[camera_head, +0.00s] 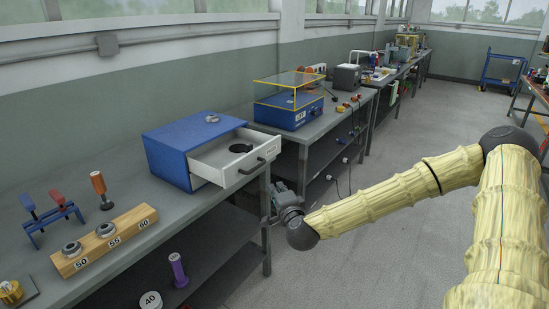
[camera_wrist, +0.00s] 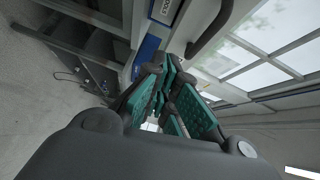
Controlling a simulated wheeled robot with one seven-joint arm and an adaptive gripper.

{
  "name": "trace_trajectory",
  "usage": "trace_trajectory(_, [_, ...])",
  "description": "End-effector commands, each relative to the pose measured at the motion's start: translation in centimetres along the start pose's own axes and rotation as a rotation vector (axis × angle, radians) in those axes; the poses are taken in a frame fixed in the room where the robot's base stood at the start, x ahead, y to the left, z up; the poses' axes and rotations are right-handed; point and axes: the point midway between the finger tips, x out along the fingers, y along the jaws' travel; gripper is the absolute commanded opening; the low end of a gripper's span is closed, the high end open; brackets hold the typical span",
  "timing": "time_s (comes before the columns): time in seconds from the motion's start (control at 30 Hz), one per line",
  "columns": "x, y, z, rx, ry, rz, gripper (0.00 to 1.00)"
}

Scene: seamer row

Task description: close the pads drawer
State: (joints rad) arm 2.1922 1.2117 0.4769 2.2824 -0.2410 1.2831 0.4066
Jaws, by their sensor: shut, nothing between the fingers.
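A blue cabinet (camera_head: 180,152) stands on the near bench. Its white drawer (camera_head: 215,173) is pulled out toward the aisle, with a black ring (camera_head: 241,148) inside. The drawer's dark bar handle (camera_head: 252,167) is on its front, beside a small label too small to read. My gripper (camera_head: 282,190) is past the bench's front edge, lower than the handle and apart from it, partly hidden by my wrist. In the wrist view, its green-padded fingers (camera_wrist: 165,95) are shut and empty. The handle (camera_wrist: 210,28) shows beyond them, with a label (camera_wrist: 165,8) to its left.
A wooden block with rings (camera_head: 105,240) and a blue rack (camera_head: 50,215) stand left of the cabinet. A blue box with a yellow-edged clear cover (camera_head: 288,113) is on the bench behind. Lower shelves hold a purple spool (camera_head: 178,270). The aisle floor (camera_head: 370,250) is clear.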

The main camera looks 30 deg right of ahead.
Motion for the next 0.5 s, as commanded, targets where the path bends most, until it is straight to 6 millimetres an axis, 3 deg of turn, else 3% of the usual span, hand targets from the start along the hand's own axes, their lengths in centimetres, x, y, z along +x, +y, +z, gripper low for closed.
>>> trace_trajectory(0.1, [0.5,-2.1,-2.8,0.062,0.063,-0.046,0.00])
trace_trajectory(0.2, [0.6,-3.0,-4.2,0.092,0.094,-0.068,0.00])
trace_trajectory(0.5, [2.3,-3.8,-5.2,0.107,0.112,-0.082,0.00])
